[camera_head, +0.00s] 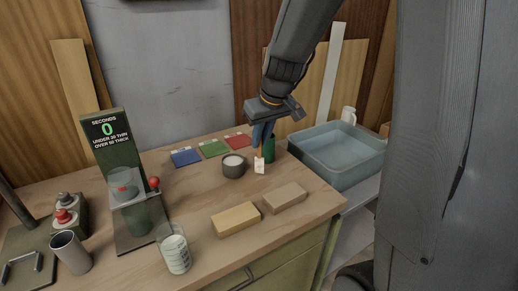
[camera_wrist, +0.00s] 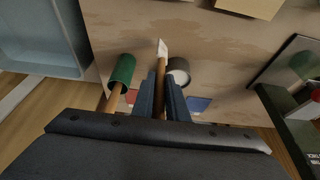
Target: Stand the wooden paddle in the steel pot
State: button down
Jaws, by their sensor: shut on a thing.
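My gripper (camera_head: 262,143) is shut on the wooden paddle, beside the dark pot of white stuff. The paddle (camera_head: 259,165) hangs with its white-coated end down, close above the bench; whether it touches is unclear. In the wrist view, the paddle's wooden shaft (camera_wrist: 161,70) runs between the fingertips (camera_wrist: 161,95) and ends in the white tip. The steel pot (camera_head: 70,254) is a plain metal cylinder with an open top, upright at the front left of the bench, far from my gripper. Its inside is mostly hidden.
A green cylinder (camera_head: 269,150) with a wooden handle stands close to my gripper. The dark pot (camera_head: 233,170) is on its other side. The press stand (camera_head: 145,232), a glass beaker (camera_head: 174,256) and two blocks (camera_head: 236,219) occupy the front. A blue basin (camera_head: 340,160) is right.

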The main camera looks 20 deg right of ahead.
aim_at(261, 148)
jog(key=shift+f, duration=1.8)
jog(key=shift+f, duration=0.2)
jog(key=c, duration=1.7)
grip_release()
jog(key=shift+r, duration=0.1)
jog(key=shift+c, duration=0.2)
